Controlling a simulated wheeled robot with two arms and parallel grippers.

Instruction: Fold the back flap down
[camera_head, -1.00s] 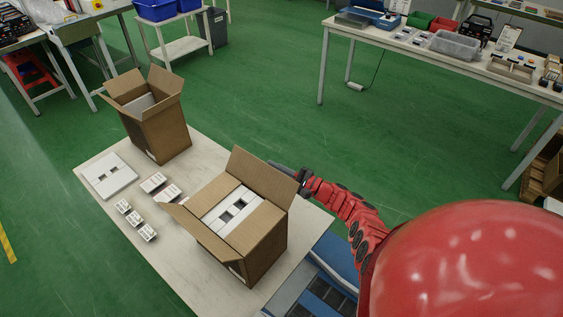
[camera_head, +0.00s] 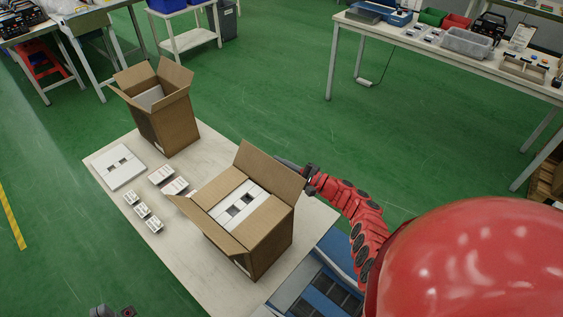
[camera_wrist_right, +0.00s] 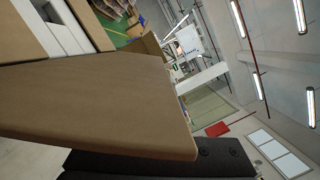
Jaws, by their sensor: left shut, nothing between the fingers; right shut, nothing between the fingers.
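The near cardboard box (camera_head: 262,250) stands open on the table with a white insert (camera_head: 256,203) inside. Its back flap (camera_head: 272,170) stands up and leans outward. Another flap (camera_head: 209,224) sticks out on the left side. My right gripper (camera_head: 287,163) is shut and empty, just behind the back flap, partly hidden by it. In the right wrist view the flap (camera_wrist_right: 105,105) fills the middle, with the dark gripper (camera_wrist_right: 160,165) along its lower edge; contact cannot be told. My left gripper (camera_head: 112,312) barely shows at the bottom edge, away from the box, shut and empty.
A second open box (camera_head: 168,128) stands at the table's (camera_head: 110,191) far end. A flat white insert (camera_head: 120,167) and several small white boxes (camera_head: 143,211) lie left of the near box. A workbench (camera_head: 440,53) stands at the back right.

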